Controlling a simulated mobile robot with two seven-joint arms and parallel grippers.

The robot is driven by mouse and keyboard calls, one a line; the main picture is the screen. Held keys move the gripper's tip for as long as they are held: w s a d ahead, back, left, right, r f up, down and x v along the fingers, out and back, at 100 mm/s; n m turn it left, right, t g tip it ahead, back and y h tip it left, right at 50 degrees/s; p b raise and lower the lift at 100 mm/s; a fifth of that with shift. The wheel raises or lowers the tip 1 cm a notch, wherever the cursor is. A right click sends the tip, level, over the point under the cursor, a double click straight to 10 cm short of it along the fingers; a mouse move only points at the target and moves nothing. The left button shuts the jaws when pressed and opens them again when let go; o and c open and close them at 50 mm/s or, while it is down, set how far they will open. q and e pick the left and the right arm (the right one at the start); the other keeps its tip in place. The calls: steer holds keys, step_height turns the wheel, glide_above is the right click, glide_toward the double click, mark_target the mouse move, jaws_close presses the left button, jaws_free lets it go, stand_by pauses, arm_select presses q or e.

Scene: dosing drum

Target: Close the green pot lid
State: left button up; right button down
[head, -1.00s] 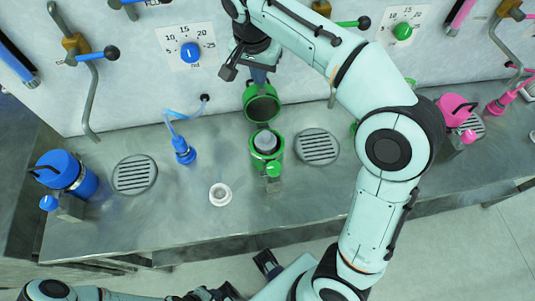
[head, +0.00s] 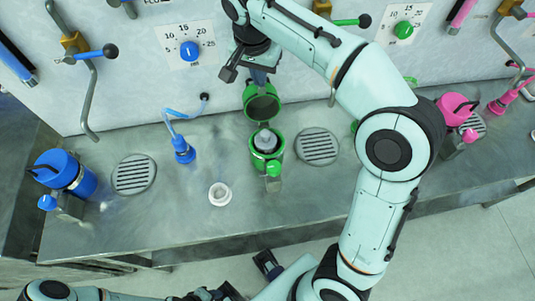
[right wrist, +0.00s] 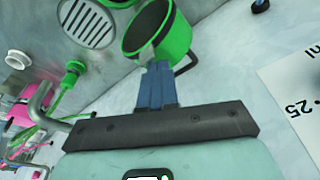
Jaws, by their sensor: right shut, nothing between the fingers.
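The green pot (head: 276,155) stands on the metal counter, with a grey piece (head: 265,141) inside its mouth. Its green lid (head: 250,91) stands open at the back of the pot, dark inside facing forward. The lid also shows in the right wrist view (right wrist: 180,38), with a black handle (right wrist: 188,64). My right gripper (head: 259,80) is shut and empty, at the wall side of the raised lid. Its blue fingers (right wrist: 157,72) point at the lid's edge; whether they touch is unclear. My left gripper (head: 212,293) is partly visible at the bottom edge, its jaws unclear.
A round grate (head: 318,146) lies right of the pot and another (head: 134,174) lies left. A white ring (head: 220,194) and a blue nozzle (head: 183,152) are on the left. A blue pot (head: 75,177) and a pink pot (head: 455,108) stand farther out.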

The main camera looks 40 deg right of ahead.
steer(key=shift+f+b, duration=0.35)
steer(key=shift+f, duration=0.2)
